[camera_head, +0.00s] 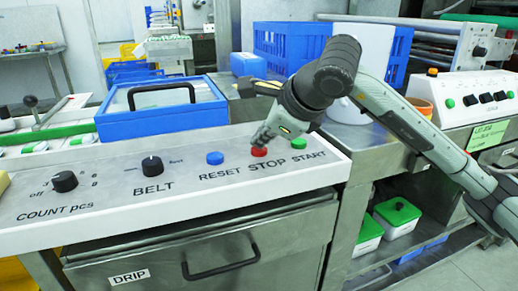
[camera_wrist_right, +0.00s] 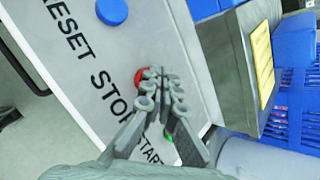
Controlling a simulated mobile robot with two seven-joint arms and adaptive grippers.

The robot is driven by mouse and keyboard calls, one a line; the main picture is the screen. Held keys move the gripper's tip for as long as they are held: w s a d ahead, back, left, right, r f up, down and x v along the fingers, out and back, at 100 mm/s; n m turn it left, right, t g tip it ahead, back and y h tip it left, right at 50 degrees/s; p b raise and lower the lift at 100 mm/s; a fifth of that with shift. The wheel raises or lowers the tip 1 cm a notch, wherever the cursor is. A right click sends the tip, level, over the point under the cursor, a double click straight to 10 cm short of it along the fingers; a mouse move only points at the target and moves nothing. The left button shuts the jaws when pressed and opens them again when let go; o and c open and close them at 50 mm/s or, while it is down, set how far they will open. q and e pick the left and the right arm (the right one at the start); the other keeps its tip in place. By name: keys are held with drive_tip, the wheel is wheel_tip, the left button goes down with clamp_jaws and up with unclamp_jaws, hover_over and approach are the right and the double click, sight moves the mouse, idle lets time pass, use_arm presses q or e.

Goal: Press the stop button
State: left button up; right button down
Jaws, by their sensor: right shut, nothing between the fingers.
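The red stop button (camera_head: 259,152) sits on the white control panel (camera_head: 110,184) above the printed word STOP, between the blue reset button (camera_head: 215,158) and the green start button (camera_head: 299,144). My right gripper (camera_head: 264,136) is shut and empty, with its fingertips right at the red button. In the right wrist view, the fingertips (camera_wrist_right: 161,76) partly cover the red button (camera_wrist_right: 141,77); I cannot tell whether they touch it. The blue button (camera_wrist_right: 112,11) is clear, and the green button (camera_wrist_right: 170,134) is partly hidden behind the fingers. My left gripper is not in view.
Black COUNT (camera_head: 64,181) and BELT (camera_head: 152,166) knobs are to the left on the panel. A blue-framed box with a black handle (camera_head: 161,110) stands behind the panel. Blue crates (camera_head: 290,42) are at the back. A machine with a green label (camera_head: 487,135) is at right.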

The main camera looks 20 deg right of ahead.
sight(261, 150)
drive_tip(key=shift+f, duration=0.25)
idle(0.5)
drive_tip(key=shift+r, duration=0.9)
drive_tip(key=shift+r, duration=0.15)
drive_tip(key=shift+r+p, duration=1.7)
drive_tip(key=shift+r, duration=0.75)
drive_tip(key=shift+f, duration=0.1)
